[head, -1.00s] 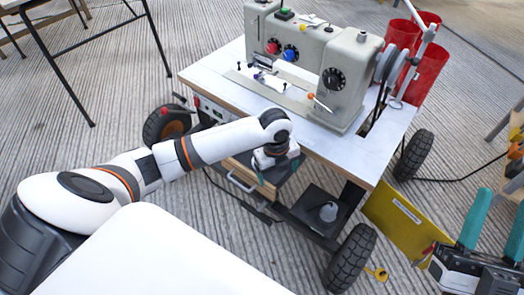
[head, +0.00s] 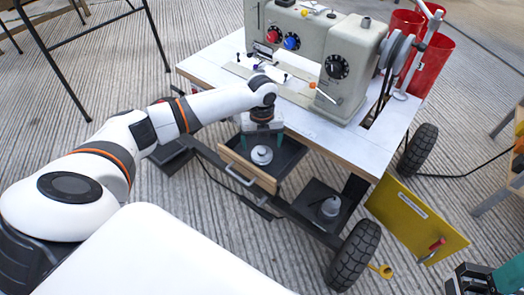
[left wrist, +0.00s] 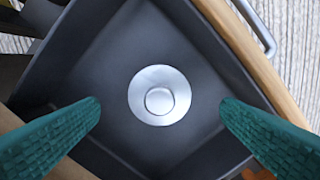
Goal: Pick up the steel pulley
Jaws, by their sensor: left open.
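The steel pulley (head: 262,156) is a round, pale silver disc with a raised hub. It lies in the open dark drawer (head: 289,152) under the sewing machine table. In the left wrist view the pulley (left wrist: 152,78) sits in the middle of the drawer floor (left wrist: 200,90). My left gripper (head: 263,141) is above the drawer, pointing down. Its two green fingers are spread on either side of the pulley in the wrist view, apart from it. My right gripper (head: 487,279) is cut off at the bottom right corner, so its jaw state is unclear.
The sewing machine (head: 345,60) stands on the white table (head: 215,72) over the drawer. The drawer has a wooden front (head: 247,169) with a metal handle. A yellow panel (head: 412,218) leans by a wheel (head: 354,255).

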